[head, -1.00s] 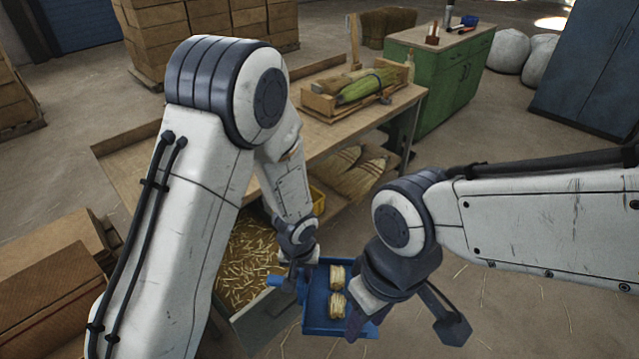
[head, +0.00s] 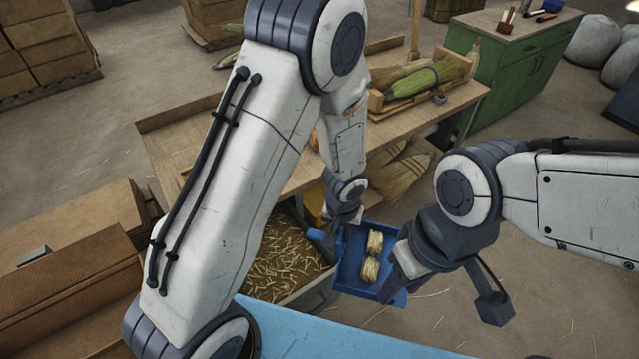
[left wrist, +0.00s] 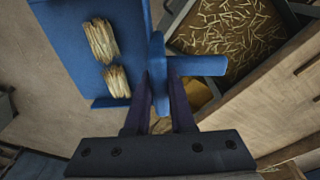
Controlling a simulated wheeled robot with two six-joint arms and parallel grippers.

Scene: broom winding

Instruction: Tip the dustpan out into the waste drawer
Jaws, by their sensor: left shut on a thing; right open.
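The blue dustpan (head: 349,275) is out beside the waste drawer, to its right in the head view. Two tied straw bundles (head: 373,255) lie in its pan, which looks roughly level. My left gripper (head: 341,228) is shut on the dustpan's handle; the left wrist view shows the handle (left wrist: 160,75) between its fingers. The waste drawer (head: 310,294) is open and holds loose straw clippings (head: 282,262). My right gripper (head: 394,284) is open at the dustpan's right side; whether it touches is unclear.
The wooden workbench (head: 180,130) stands behind the drawer, with a broom head in a wooden holder (head: 425,80) on it. Brooms (head: 400,175) lie on its lower shelf. Brown boxes (head: 75,250) stand at the left. The floor to the right is open, with scattered straw.

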